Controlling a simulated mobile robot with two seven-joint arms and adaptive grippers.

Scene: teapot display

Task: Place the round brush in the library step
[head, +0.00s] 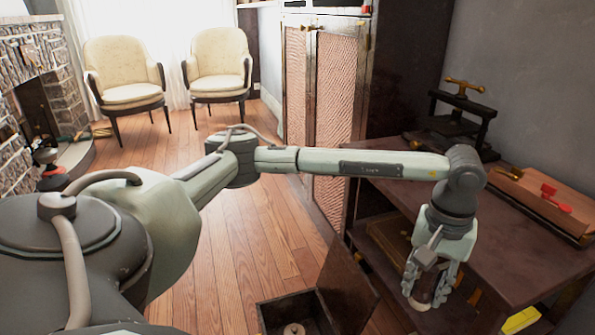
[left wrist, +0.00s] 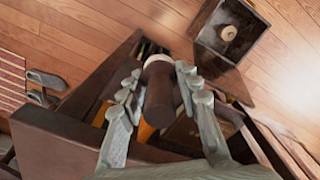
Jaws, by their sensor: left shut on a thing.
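My left gripper (head: 425,297) points down at the front of the dark table, at its left end. It is shut on a dark brown, round-bodied piece with a pale end, which I take for the round brush (head: 421,299). In the left wrist view the brush (left wrist: 160,98) sits between the two fingers. An open dark wooden box with a raised lid, probably the library step (head: 270,314), stands on the floor at the bottom. It also shows in the left wrist view (left wrist: 200,38), apart from the gripper. My right gripper is not in view.
A small round beige thing (head: 293,329) lies inside the open box. The dark table (head: 510,235) has a lower shelf and carries a black press (head: 458,120) and a wooden block with a red tool (head: 550,200). The wooden floor (head: 235,240) left of the box is clear.

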